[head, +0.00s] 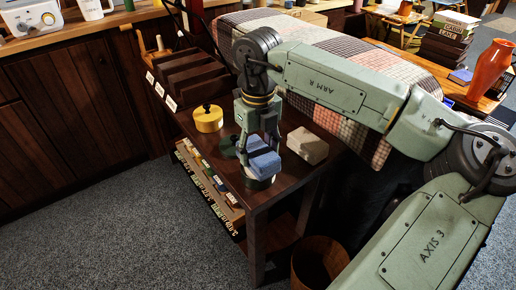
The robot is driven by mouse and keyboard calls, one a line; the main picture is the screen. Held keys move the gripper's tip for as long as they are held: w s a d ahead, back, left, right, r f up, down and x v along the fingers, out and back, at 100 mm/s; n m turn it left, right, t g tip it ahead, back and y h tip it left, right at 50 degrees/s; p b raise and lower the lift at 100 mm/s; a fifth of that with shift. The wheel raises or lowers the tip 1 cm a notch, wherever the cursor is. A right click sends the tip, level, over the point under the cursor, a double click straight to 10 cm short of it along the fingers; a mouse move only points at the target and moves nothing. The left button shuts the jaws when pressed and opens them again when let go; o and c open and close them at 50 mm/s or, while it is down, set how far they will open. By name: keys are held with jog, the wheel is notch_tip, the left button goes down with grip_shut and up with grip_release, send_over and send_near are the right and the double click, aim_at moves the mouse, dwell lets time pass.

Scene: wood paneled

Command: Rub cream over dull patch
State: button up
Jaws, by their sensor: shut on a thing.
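My gripper (261,142) points down over the dark wooden table (290,180) and is shut on a blue folded cloth or pad (265,164). Directly below the pad is a short round tin with a pale rim and dark green side (258,183), near the table's front corner. The pad hides most of the tin's top; I cannot tell whether the two touch or whether cream is inside. A dark green round piece (228,147), perhaps a lid, lies just left of my gripper. No dull patch can be made out.
A yellow lidded pot (208,119) stands left, and a beige block (308,145) right of my gripper. A stepped dark wooden rack (188,75) stands behind. A patchwork cloth (335,80) covers a surface at the back right. A wooden bucket (318,262) stands on the floor.

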aim_at(258, 150)
jog(key=shift+f+b, duration=0.6)
jog(key=shift+b, duration=0.1)
dwell(2.0)
jog(key=shift+r, duration=0.15)
jog(key=shift+r+p, duration=2)
jog(key=shift+r, duration=1.45)
jog(key=shift+f, duration=0.1)
